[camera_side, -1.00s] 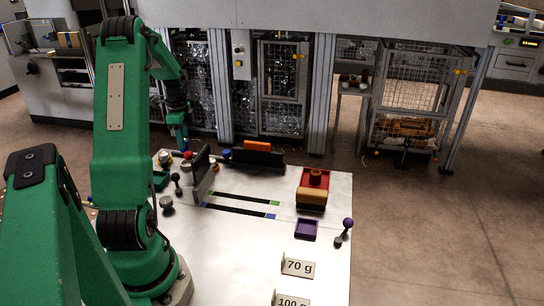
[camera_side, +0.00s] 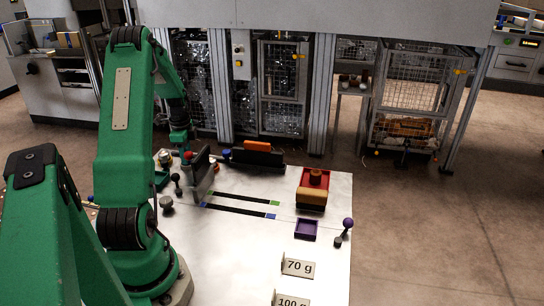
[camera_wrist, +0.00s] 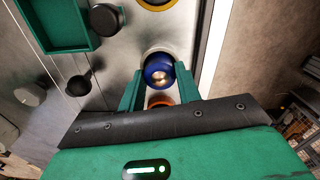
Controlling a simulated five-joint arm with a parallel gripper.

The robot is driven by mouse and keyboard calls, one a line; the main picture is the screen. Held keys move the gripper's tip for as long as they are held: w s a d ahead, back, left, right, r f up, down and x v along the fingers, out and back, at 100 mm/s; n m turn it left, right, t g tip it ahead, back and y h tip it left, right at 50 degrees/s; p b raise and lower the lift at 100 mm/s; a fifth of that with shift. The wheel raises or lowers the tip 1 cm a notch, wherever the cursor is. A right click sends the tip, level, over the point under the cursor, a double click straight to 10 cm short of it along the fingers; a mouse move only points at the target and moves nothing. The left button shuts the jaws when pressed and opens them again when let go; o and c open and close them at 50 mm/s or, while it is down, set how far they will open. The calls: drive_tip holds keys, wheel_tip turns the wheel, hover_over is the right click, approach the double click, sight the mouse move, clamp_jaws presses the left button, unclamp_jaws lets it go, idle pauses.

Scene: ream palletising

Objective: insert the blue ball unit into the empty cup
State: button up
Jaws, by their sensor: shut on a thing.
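The blue ball unit (camera_wrist: 158,70) shows in the wrist view, between the two green fingers of my gripper (camera_wrist: 161,84), which is shut on it. A pale round rim (camera_wrist: 154,52) shows just beyond the ball; it may be a cup, but the ball covers most of it, and I cannot tell whether they touch. An orange ring (camera_wrist: 160,99) lies partly hidden nearer my palm. In the side view my gripper (camera_side: 184,146) is low over the far left of the table; the ball cannot be made out there.
In the wrist view a yellow ring (camera_wrist: 157,3), a green tray (camera_wrist: 55,25) and dark knobs (camera_wrist: 106,18) are close by. In the side view an upright dark plate (camera_side: 201,172) stands right of my gripper. The table's front middle (camera_side: 235,255) is mostly clear.

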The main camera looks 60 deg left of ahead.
drive_tip(key=shift+f, duration=0.1)
drive_tip(key=o, duration=1)
drive_tip(key=shift+o, duration=0.2)
wheel_tip(320, 180, up, 12)
idle(0.7)
